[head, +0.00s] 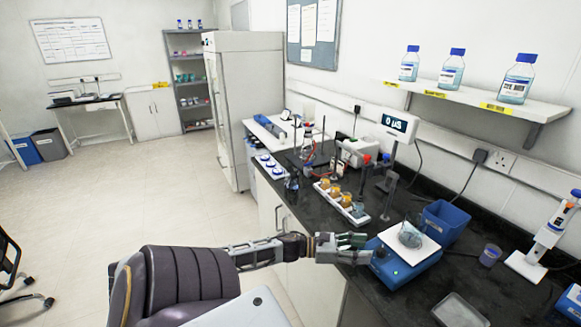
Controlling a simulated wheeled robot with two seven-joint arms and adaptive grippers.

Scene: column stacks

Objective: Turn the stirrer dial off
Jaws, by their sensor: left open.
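The blue stirrer (405,276) stands on the dark bench at the right, with a white top plate and a clear glass vessel (410,236) on it. A small green light shows on its front face. A dark round shape, apparently the dial (380,252), is on the stirrer's near-left side, partly hidden by my fingers; its setting cannot be read. My left gripper (366,248) is open, reaching in from the left with its fingertips right beside the dial. I cannot tell whether they touch it. My right gripper is not in view.
A white rack with amber-topped jars (340,201) stands behind the gripper. A blue bin (445,221) is behind the stirrer, a small blue cup (490,255) to its right, and a clear tray (460,311) in front. A pipette stand (540,245) is far right.

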